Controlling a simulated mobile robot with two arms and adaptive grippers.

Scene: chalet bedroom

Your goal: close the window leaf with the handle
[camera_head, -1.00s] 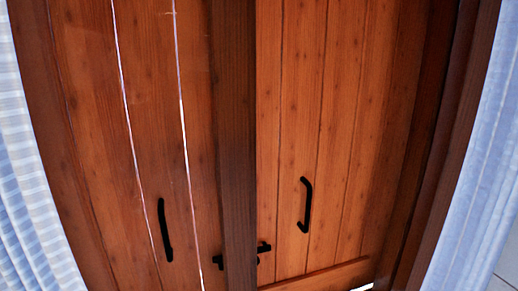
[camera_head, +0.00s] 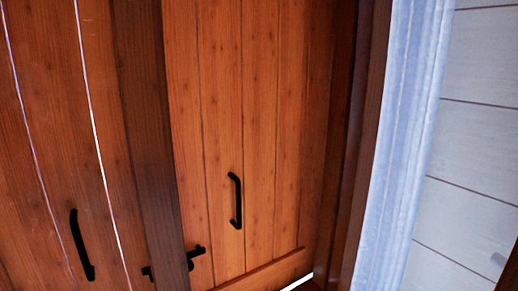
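A wooden window leaf (camera_head: 255,130) of reddish-brown boards fills the middle of the head view. It carries a black vertical bar handle (camera_head: 236,200). To its left, past a dark wooden post (camera_head: 150,130), is a second plank panel (camera_head: 55,130) with its own black handle (camera_head: 80,245). Small black latch pieces (camera_head: 193,257) show beside the post's lower part. A bright gap lies under the right leaf's lower right corner. I cannot tell from this view how far the leaf stands open. Neither of my grippers shows.
A dark wooden frame (camera_head: 362,150) borders the leaf on the right. Further right is a light grey plank wall (camera_head: 478,140). No loose objects show.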

